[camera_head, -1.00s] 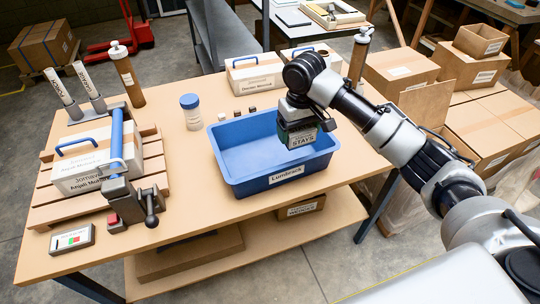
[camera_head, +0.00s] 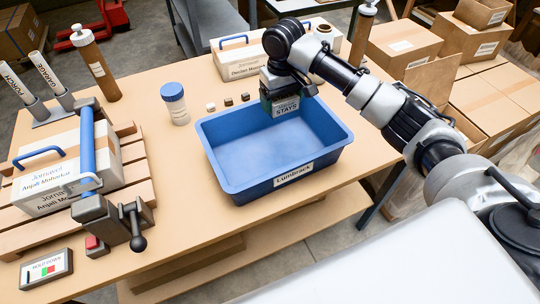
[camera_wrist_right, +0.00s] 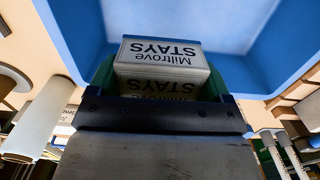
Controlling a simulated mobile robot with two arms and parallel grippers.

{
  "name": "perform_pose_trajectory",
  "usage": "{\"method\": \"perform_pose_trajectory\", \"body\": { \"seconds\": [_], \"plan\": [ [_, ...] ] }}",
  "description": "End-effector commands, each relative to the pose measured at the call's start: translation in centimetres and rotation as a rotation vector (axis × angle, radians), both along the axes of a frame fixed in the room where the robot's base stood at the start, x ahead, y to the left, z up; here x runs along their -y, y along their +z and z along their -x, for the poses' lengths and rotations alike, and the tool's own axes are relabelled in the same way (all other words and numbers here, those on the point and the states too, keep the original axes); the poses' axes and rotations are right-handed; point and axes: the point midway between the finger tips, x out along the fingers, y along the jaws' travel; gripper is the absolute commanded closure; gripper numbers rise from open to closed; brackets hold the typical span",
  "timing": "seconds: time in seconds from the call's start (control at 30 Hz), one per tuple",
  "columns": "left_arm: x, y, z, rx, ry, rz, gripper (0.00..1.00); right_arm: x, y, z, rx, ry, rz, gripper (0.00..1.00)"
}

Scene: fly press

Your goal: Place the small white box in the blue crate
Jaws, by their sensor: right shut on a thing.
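The small white box (camera_wrist_right: 165,55), lettered "Miltrove STAYS", is held between the green fingers of my right gripper (camera_wrist_right: 160,75). In the head view the box (camera_head: 286,107) shows as a small labelled face under my right gripper (camera_head: 284,98), at the back part of the blue crate (camera_head: 222,170). The crate, labelled "Lumbrack", stands on the table, and its visible floor is bare. In the right wrist view the blue crate (camera_wrist_right: 265,65) surrounds the box on several sides. I cannot tell how high the box is above the crate floor. My left gripper is out of view.
A fly press (camera_head: 112,215) and a white box with a blue handle (camera_head: 45,185) are at the left. Another handled white box (camera_head: 238,65) is farther back.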

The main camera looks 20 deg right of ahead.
Motion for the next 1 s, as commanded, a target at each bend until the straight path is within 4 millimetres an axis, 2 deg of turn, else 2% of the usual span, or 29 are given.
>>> {"method": "perform_pose_trajectory", "body": {
  "seconds": [0.17,0.4,0.6,0.77,1.0],
  "plan": [
    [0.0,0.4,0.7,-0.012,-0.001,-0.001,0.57,-1.8,-1.3,1.0,0.000,0.005,-0.001,0.53],
    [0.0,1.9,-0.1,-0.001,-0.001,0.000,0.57,-6.7,-4.5,3.7,-0.001,0.007,-0.002,0.53],
    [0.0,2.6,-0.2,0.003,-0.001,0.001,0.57,-9.6,-6.6,5.2,0.000,0.002,-0.001,0.53],
    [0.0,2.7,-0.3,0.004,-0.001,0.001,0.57,-10.3,-7.4,5.6,0.001,0.001,0.000,0.53],
    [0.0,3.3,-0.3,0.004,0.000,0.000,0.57,-10.2,-10.7,5.6,0.000,0.000,0.001,0.53]
  ]
}}
